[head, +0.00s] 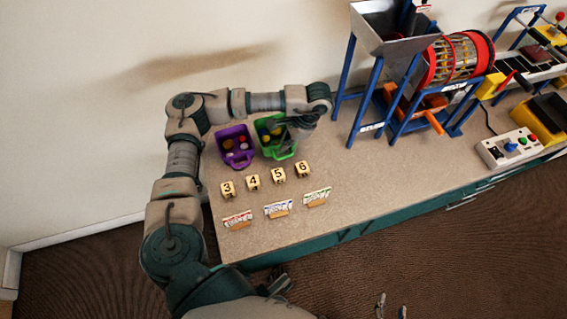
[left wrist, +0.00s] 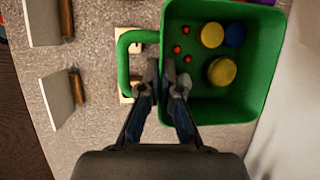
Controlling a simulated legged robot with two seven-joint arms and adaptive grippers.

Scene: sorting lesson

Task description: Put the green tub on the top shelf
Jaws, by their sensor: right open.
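The green tub (head: 283,151) stands on the counter at the back left, beside a purple tub (head: 235,147). In the left wrist view the green tub (left wrist: 254,90) fills the right side, its loop handle (left wrist: 123,62) to the left. It holds yellow and blue round pieces and small red balls. My left gripper (head: 292,134) is over the tub. In the left wrist view its fingers (left wrist: 163,78) are close together, one on each side of the tub's wall by the handle. My right gripper (head: 391,306) is open at the bottom edge, away from the counter.
Number blocks (head: 253,182) stand in front of the tubs, with cards on small holders (head: 277,209) nearer the edge. A blue-framed machine with a hopper (head: 390,35) and red drum stands to the right. A button box (head: 510,148) is further right. The counter's middle is clear.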

